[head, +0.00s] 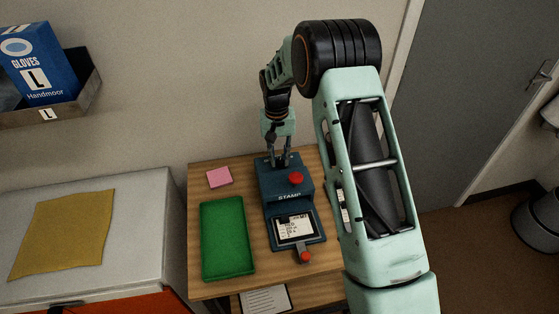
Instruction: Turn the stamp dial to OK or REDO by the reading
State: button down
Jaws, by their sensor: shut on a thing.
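The dark blue stamp device (273,184), marked STAMP, stands on the wooden bench. A red round knob (296,179) sits on its upper right part. A white slip with small printed lines (295,228) lies at its front end; the reading is too small to make out. A red-tipped grey part (305,256) sticks out at the front. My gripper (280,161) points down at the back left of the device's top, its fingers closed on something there. The stamp dial itself and its OK and REDO marks cannot be made out; the gripper covers that spot.
A green tray (228,238) and a pink note pad (219,177) lie left of the device on the wooden bench (194,194). A white cabinet with a yellow cloth (62,233) stands further left. A wall bin holds a blue gloves box (40,63). A paper sheet (265,299) lies below.

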aim_at(280, 161)
jog(key=n+b, duration=0.2)
jog(key=n, duration=1)
jog(key=shift+n+b, duration=0.35)
jog(key=shift+n, duration=0.05)
dwell(0.3)
jog(key=c, duration=1.7)
grip_release()
jog(key=shift+c, duration=0.2)
jog(key=shift+r, duration=0.15)
jog(key=shift+s+r, duration=0.2)
jog(key=shift+r, duration=3.7)
jog(key=shift+t, duration=0.3)
